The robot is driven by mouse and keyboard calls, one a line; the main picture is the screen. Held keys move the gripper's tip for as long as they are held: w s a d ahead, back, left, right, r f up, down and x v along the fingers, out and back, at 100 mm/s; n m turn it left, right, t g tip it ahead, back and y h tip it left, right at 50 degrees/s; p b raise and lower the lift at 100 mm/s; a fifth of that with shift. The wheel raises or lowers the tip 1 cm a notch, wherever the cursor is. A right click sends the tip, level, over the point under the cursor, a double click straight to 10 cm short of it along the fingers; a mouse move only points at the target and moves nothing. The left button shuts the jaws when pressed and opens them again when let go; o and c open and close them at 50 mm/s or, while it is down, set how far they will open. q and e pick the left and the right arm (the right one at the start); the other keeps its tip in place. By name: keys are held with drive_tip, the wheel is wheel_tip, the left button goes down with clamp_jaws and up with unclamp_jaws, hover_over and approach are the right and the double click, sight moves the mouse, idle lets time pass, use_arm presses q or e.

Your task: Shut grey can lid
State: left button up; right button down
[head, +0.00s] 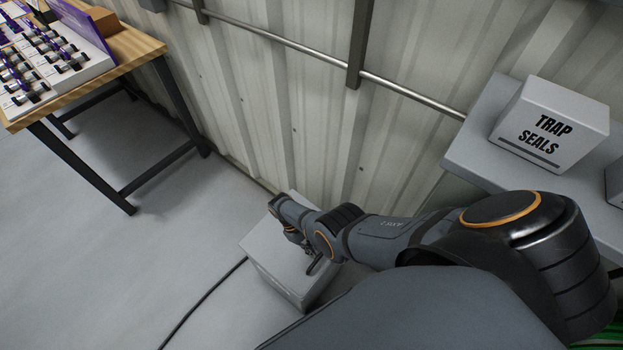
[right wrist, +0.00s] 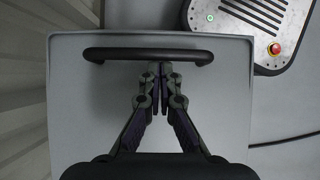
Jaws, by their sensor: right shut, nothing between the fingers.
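The grey can (head: 278,279) is a boxy bin on the floor against the wall. Its flat grey lid (right wrist: 90,115) fills most of the right wrist view, with a black bar handle (right wrist: 110,54) across it. The lid looks down on the can, but my arm covers part of it in the head view, so I cannot tell whether it is fully closed. My right gripper (head: 312,268) is over the lid. In the right wrist view its fingertips (right wrist: 158,72) are together and empty, just beside the handle; I cannot tell whether they touch. My left gripper is not in view.
A corrugated wall (head: 290,100) with a metal rail (head: 300,47) runs behind the can. A grey shelf (head: 470,150) at the right holds a box marked TRAP SEALS (head: 550,125). A wooden-topped table (head: 135,50) stands at the left. A black cable (head: 205,300) crosses the open floor.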

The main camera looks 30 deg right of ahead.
drive_tip(key=shift+r, duration=0.1)
drive_tip(key=v, duration=1.1)
drive_tip(key=shift+w+r, duration=0.2)
drive_tip(key=shift+r, duration=0.15)
